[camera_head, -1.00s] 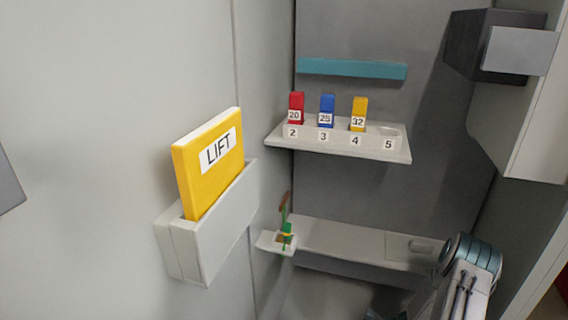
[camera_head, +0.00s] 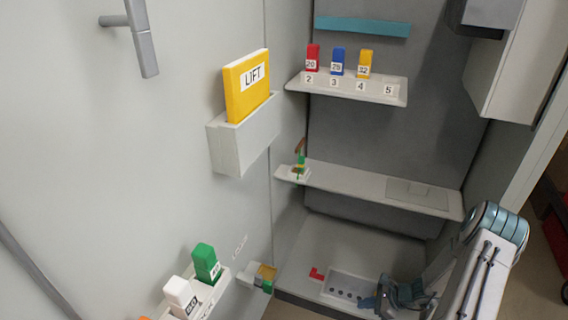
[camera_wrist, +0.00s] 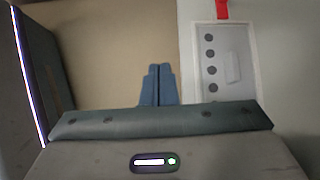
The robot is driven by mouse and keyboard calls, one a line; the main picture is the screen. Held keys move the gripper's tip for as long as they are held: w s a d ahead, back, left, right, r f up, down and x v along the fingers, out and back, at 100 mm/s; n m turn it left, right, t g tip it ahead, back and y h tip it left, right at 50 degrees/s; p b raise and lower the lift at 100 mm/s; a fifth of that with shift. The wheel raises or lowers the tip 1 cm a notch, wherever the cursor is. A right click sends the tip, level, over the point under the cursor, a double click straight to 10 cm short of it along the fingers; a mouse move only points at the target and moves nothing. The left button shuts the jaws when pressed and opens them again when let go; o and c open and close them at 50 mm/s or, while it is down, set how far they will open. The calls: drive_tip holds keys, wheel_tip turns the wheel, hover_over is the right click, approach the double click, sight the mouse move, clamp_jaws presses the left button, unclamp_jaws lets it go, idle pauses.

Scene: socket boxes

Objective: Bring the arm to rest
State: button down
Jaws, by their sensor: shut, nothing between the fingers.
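My gripper (camera_head: 384,302) is low at the bottom right of the head view, beside a pale plate with a row of dark holes (camera_head: 349,290). In the wrist view my gripper (camera_wrist: 158,72) points at a bare tan surface, its two blue fingers together with nothing between them. The holed plate (camera_wrist: 222,62) is to the right of the fingers there, apart from them. My arm comes in from the right edge of the head view.
A yellow LIFT block (camera_head: 246,86) sits in a wall holder (camera_head: 243,140). A numbered shelf (camera_head: 346,88) holds red, blue and yellow blocks. A lower shelf (camera_head: 350,180) runs below. Green (camera_head: 206,263) and white (camera_head: 181,295) blocks stand at bottom left. A red piece (camera_head: 317,274) lies near the plate.

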drive_tip(key=a+r+n+g+h+p, duration=0.1)
drive_tip(key=a+r+n+p, duration=0.3)
drive_tip(key=r, duration=1)
drive_tip(key=s+a+r+n+g+h+p, duration=0.1)
drive_tip(key=r+n+p, duration=0.4)
drive_tip(key=r, duration=0.8)
drive_tip(key=a+r+n+g+h+p, duration=0.1)
drive_tip(key=a+r+n+p, duration=0.15)
drive_tip(key=r+p, duration=0.75)
drive_tip(key=s+a+r+n+t+h+p, duration=0.1)
drive_tip(key=s+r+n+p, duration=0.2)
drive_tip(key=r, duration=0.9)
drive_tip(key=s+a+r+n+h+p, duration=0.1)
drive_tip(key=s+r+n+p, duration=0.3)
drive_tip(key=s+r, duration=0.4)
drive_tip(key=s+a+r+n+t+h+p, duration=0.1)
drive_tip(key=s+r, duration=0.5)
drive_tip(key=r, duration=1.1)
drive_tip(key=a+n+h+p, duration=0.1)
drive_tip(key=n+h+p, duration=0.1)
drive_tip(key=p, duration=0.1)
drive_tip(key=shift+r+t+p, duration=0.25)
drive_tip(key=shift+t+p, duration=0.05)
drive_tip(key=shift+p, duration=0.1)
drive_tip(key=shift+a, duration=0.2)
